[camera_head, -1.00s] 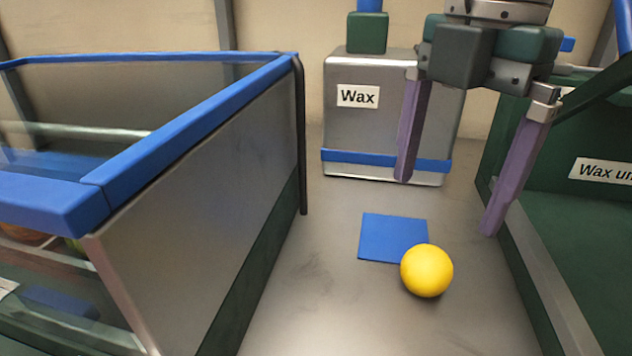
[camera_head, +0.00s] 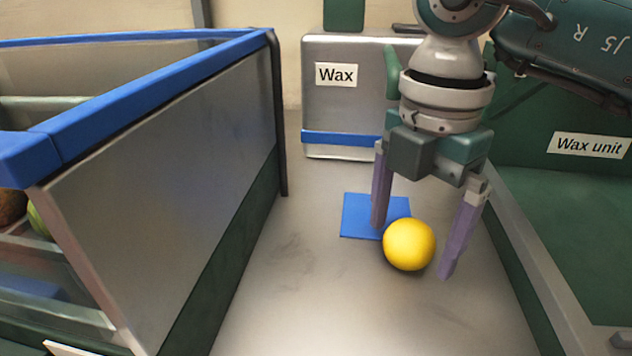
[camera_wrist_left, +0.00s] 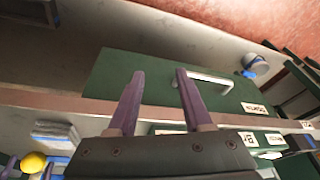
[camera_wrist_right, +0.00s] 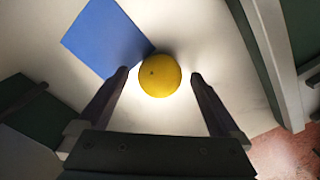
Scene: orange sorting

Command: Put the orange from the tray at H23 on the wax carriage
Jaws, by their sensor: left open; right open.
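The orange is a yellow ball (camera_head: 409,244) on the bare grey metal surface, at the near right corner of a flat blue square (camera_head: 362,216). My right gripper (camera_head: 411,255) is open and points down at the ball, one finger behind its left side and one to its right. In the right wrist view the ball (camera_wrist_right: 160,76) lies between the open fingertips with gaps on both sides. I cannot tell whether the tips reach its height. My left gripper (camera_wrist_left: 159,75) is open and empty in the left wrist view, facing a green front with a handle. No H23 label is readable.
A metal box labelled Wax (camera_head: 345,105) stands at the back. A green unit labelled Wax unit (camera_head: 570,170) borders the right. A blue-rimmed bin (camera_head: 150,95) with a metal side wall stands left, with fruit visible at its edge.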

